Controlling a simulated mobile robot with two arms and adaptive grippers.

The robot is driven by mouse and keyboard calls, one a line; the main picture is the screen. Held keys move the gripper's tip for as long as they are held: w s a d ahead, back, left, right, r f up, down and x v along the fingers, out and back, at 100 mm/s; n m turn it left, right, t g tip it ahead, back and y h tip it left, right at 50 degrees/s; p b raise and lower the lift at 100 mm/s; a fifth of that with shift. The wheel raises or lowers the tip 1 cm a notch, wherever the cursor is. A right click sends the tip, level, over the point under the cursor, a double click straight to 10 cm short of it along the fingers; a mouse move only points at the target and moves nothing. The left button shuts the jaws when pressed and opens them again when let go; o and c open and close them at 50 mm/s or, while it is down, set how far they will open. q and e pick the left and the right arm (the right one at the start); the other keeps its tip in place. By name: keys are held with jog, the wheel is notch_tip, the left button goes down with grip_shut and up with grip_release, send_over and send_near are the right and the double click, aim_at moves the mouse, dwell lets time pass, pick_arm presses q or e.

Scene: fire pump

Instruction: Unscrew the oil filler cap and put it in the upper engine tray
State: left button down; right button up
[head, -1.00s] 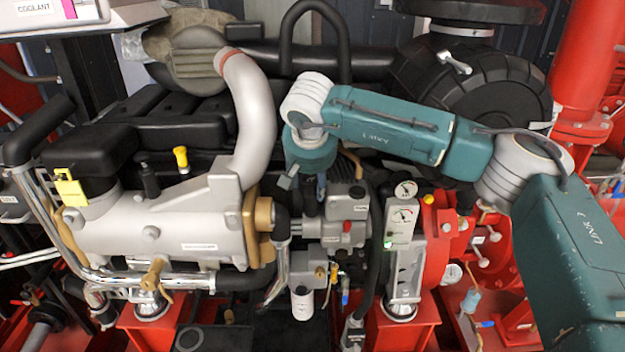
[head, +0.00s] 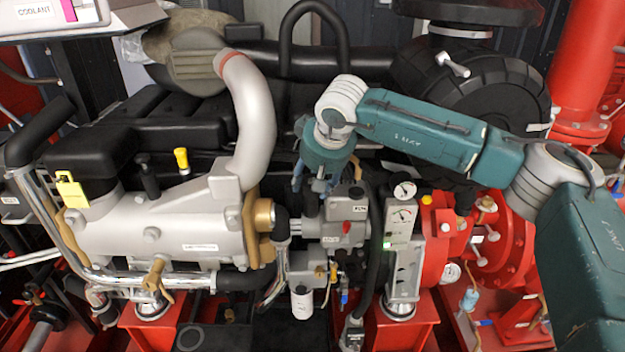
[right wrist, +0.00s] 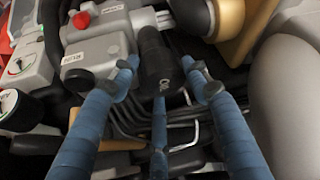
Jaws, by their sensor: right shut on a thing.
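The black oil filler cap (right wrist: 157,62), marked OIL, shows in the right wrist view between the blue fingers of my right gripper (right wrist: 160,72). The gripper is shut on it. Whether the cap is still seated on its neck cannot be told. In the head view my right gripper (head: 322,184) points down beside the grey valve block, and its fingertips are partly hidden. I cannot make out for sure which surface is the upper engine tray. My left gripper is not in view.
A grey block with a red button (head: 346,227) stands close by the gripper. The silver engine housing (head: 150,225) and a curved grey pipe (head: 250,120) lie to the left. A gauge panel (head: 402,225) stands right. A pale surface labelled COOLANT (head: 110,30) is at top left.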

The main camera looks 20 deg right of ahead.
aim_at(308, 176)
jog(key=shift+w+r, duration=0.25)
jog(key=shift+r, duration=0.2)
jog(key=shift+f+n, duration=0.1)
jog(key=shift+n, duration=0.3)
jog(key=shift+a+y+p, duration=0.15)
jog(key=shift+y+p, duration=0.15)
jog(key=shift+p, duration=0.05)
jog(key=shift+w+r, duration=0.1)
jog(key=shift+r, duration=0.3)
jog(key=shift+a+r+p, duration=0.2)
jog(key=shift+r+p, duration=0.15)
jog(key=shift+p, duration=0.05)
jog(key=shift+d+r+p, duration=0.25)
jog(key=shift+r+p, duration=0.2)
jog(key=shift+r, duration=0.15)
jog(key=shift+r+p, duration=0.5)
jog(key=shift+r, duration=0.3)
